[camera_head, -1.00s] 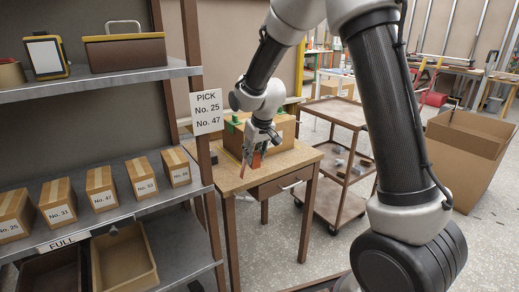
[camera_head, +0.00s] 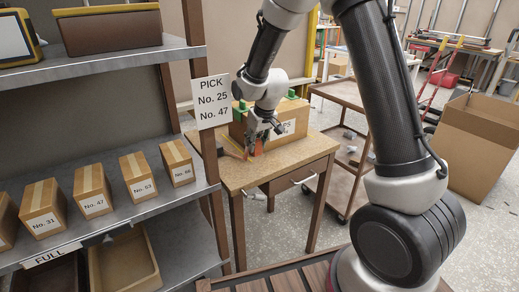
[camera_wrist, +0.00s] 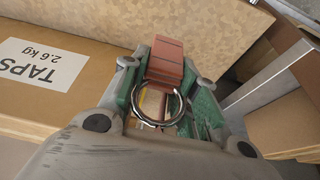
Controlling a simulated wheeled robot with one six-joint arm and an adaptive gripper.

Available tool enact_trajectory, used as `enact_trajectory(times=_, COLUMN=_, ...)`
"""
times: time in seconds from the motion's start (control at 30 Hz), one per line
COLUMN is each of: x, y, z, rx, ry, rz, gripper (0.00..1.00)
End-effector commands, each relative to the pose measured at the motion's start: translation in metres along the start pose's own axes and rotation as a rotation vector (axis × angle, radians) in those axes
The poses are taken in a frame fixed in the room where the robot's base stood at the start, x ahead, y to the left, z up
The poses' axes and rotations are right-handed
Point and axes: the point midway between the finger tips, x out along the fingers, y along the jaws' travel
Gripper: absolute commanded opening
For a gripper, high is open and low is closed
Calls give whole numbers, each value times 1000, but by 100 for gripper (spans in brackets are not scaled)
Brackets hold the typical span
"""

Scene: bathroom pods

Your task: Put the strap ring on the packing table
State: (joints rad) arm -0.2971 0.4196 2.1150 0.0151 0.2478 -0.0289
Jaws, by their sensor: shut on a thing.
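The strap ring (camera_wrist: 163,72), a red-brown strap with a shiny metal ring hanging from it, is between the green-padded fingers of my gripper (camera_wrist: 158,95) in the wrist view. My gripper is shut on the strap, and the ring is clear of the fingers' middle. In the head view my gripper (camera_head: 258,145) is over the wooden packing table (camera_head: 240,175), with a small red part at its tips. I cannot tell whether the strap touches the tabletop.
A cardboard box labelled TAPS (camera_head: 300,125) stands on the table beside my gripper and also shows in the wrist view (camera_wrist: 60,105). A shelf (camera_head: 130,215) with numbered boxes stands at left. A brown cart (camera_head: 350,150) and a large open carton (camera_head: 475,145) are at right.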

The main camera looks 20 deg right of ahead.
Motion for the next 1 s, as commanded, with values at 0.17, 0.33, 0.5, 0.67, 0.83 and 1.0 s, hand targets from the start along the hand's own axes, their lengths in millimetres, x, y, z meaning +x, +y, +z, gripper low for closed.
enact_trajectory(times=0.17, x=19, y=0, z=7, rx=0, ry=-1, rz=0, gripper=0)
enact_trajectory(times=0.33, x=38, y=0, z=15, rx=-1, ry=-3, rz=0, gripper=0)
enact_trajectory(times=0.5, x=54, y=0, z=20, rx=-1, ry=0, rz=0, gripper=0)
enact_trajectory(times=0.67, x=53, y=0, z=20, rx=-1, ry=1, rz=0, gripper=0)
enact_trajectory(times=0.83, x=56, y=0, z=21, rx=0, ry=0, rz=0, gripper=33)
enact_trajectory(times=1.0, x=55, y=0, z=21, rx=0, ry=1, rz=0, gripper=51)
